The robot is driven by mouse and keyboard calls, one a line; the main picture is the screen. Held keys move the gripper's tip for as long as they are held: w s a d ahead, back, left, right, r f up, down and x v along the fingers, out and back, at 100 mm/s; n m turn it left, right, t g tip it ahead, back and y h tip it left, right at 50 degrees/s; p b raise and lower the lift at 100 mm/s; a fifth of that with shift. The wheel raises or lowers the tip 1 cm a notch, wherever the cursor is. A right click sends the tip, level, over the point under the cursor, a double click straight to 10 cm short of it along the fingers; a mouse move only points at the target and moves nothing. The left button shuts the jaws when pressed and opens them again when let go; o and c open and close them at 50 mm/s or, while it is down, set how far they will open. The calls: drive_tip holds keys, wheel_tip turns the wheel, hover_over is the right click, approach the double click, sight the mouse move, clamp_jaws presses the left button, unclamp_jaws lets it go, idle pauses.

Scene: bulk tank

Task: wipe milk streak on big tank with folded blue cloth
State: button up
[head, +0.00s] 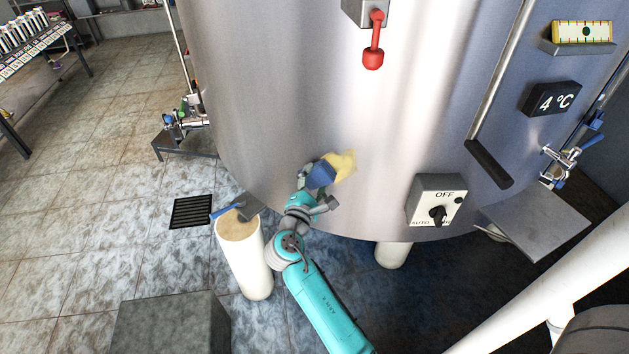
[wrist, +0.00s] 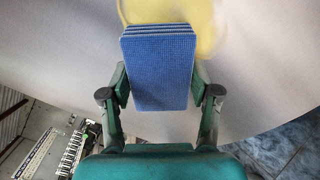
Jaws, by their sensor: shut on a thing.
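The big steel tank (head: 290,90) fills the middle of the head view. A pale yellow milk streak (head: 344,163) is on its lower wall; it also shows at the top of the wrist view (wrist: 208,22), partly hidden behind the cloth. My gripper (head: 318,182) is shut on the folded blue cloth (head: 321,174). In the wrist view the cloth (wrist: 158,70) sits between both fingers, its layered edge toward the streak. The cloth overlaps the lower left of the streak in the head view. I cannot tell whether it touches the wall.
A switch box (head: 435,201) marked OFF and AUTO is on the tank to the right. A red-handled lever (head: 374,50) hangs above. A white post (head: 244,262) with a tool on top stands left of my arm. A floor drain (head: 192,211) lies further left.

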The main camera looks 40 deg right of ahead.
sight(329, 177)
drive_tip(key=shift+x, duration=0.9)
drive_tip(key=shift+s+d, duration=0.85)
drive_tip(key=shift+s, duration=0.75)
drive_tip(key=shift+s+d, duration=0.8)
drive_tip(key=shift+s, duration=0.8)
drive_tip(key=shift+s+d, duration=0.85)
drive_tip(key=shift+s, duration=0.7)
drive_tip(key=shift+a+r, duration=0.1)
drive_tip(key=shift+r, duration=1.1)
drive_tip(key=shift+w+a, duration=0.5)
drive_tip(key=shift+w, duration=0.55)
drive_tip(key=shift+w+a, duration=0.45)
drive_tip(key=shift+w, duration=0.6)
drive_tip(key=shift+w+a, duration=0.5)
drive_tip(key=shift+w, duration=0.55)
drive_tip(key=shift+w+a, duration=0.45)
drive_tip(key=shift+w, duration=0.35)
drive_tip(key=shift+w+a, duration=0.5)
drive_tip(key=shift+w, duration=0.35)
drive_tip(key=shift+d+r, duration=0.15)
drive_tip(key=shift+r, duration=1)
drive_tip(key=shift+s+d, duration=0.8)
drive_tip(key=shift+s, duration=0.8)
drive_tip(key=shift+s+d, duration=0.8)
drive_tip(key=shift+s, duration=0.8)
drive_tip(key=shift+s+d, duration=0.8)
drive_tip(key=shift+s, duration=0.8)
drive_tip(key=shift+a+r, duration=0.2)
drive_tip(key=shift+r, duration=0.95)
